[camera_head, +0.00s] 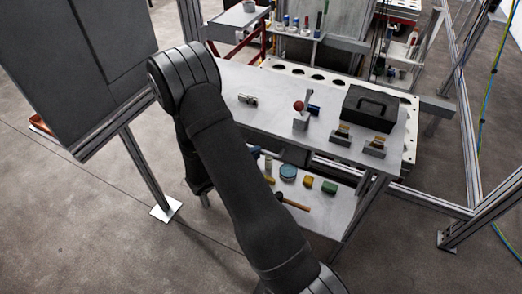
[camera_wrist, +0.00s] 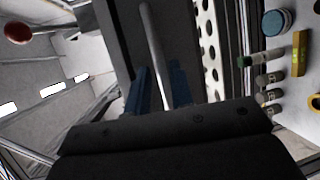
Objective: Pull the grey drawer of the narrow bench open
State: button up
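The narrow bench (camera_head: 345,160) has a pale top and a lower shelf. In the camera_head view my arm covers its left part, and my gripper is hidden behind the arm. In the camera_wrist view a long grey bar handle (camera_wrist: 153,40) crosses a dark grey drawer front (camera_wrist: 185,45). My gripper (camera_wrist: 157,80) has its two blue fingers on either side of the bar, very near it. I cannot tell whether they press on it or leave a small gap. How far the drawer stands out is not clear.
A black case (camera_head: 368,108), a red-knobbed lever (camera_head: 299,112) and small metal blocks stand on the bench top. A blue round tin (camera_head: 288,172), yellow and green blocks and a hammer (camera_head: 292,202) lie on the lower shelf. Metal posts frame the right side. The floor in front is clear.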

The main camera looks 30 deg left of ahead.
jog(key=shift+x, duration=1.8)
grip_shut()
jog(key=shift+s, duration=0.1)
jog(key=s, duration=1.8)
jog(key=shift+w, duration=0.1)
grip_release()
